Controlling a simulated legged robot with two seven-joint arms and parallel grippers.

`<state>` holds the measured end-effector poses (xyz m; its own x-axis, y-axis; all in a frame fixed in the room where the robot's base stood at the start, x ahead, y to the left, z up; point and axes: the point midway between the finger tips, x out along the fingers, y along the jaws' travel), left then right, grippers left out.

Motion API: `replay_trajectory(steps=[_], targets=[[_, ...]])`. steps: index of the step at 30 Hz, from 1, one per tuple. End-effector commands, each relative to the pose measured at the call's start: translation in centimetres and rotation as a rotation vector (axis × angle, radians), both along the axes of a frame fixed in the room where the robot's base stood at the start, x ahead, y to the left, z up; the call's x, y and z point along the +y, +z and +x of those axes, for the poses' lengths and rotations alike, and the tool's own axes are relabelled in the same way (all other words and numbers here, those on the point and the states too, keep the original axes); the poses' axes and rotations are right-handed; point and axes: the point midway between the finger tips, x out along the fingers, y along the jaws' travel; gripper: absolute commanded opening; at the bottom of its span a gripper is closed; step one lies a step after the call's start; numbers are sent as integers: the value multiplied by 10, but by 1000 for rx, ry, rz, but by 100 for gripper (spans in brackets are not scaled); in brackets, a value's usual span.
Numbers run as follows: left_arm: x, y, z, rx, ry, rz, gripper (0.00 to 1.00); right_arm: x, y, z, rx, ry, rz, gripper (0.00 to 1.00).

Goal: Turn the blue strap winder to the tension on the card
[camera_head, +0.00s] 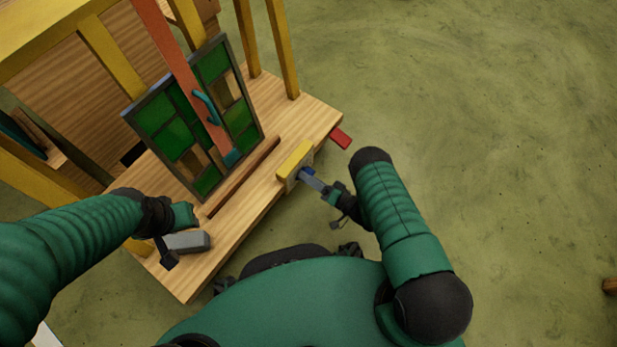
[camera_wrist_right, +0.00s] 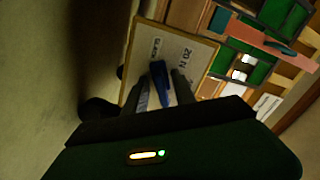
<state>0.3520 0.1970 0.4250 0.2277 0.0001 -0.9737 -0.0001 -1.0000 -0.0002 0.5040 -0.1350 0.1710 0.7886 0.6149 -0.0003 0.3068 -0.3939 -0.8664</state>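The blue strap winder (camera_head: 307,171) is on the front edge of the wooden bench, on a block with a yellow top (camera_head: 295,160). In the right wrist view the winder (camera_wrist_right: 160,82) lies between the two fingers of my right gripper (camera_wrist_right: 163,90). Whether both fingers press on it is unclear. In the head view my right gripper (camera_head: 315,183) reaches the winder from the lower right. My left gripper (camera_head: 190,216) is low over the bench's left part, its fingers not clear.
A red tab (camera_head: 341,138) juts out right. Yellow posts (camera_head: 283,50) stand behind.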

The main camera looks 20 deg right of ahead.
Motion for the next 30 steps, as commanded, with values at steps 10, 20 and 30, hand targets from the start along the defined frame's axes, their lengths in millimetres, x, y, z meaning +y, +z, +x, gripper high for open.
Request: replay_trajectory(steps=[10, 20, 30], targets=[[0, 0, 0, 0, 0, 0, 36, -1, -1, 0, 1, -1, -1, 0], [0, 2, 0, 0, 0, 0, 36, -1, 0, 0, 21, -3, 23, 0], [0, 13, 0, 0, 0, 0, 36, -3, 2, 0, 145, -8, 182, 0]])
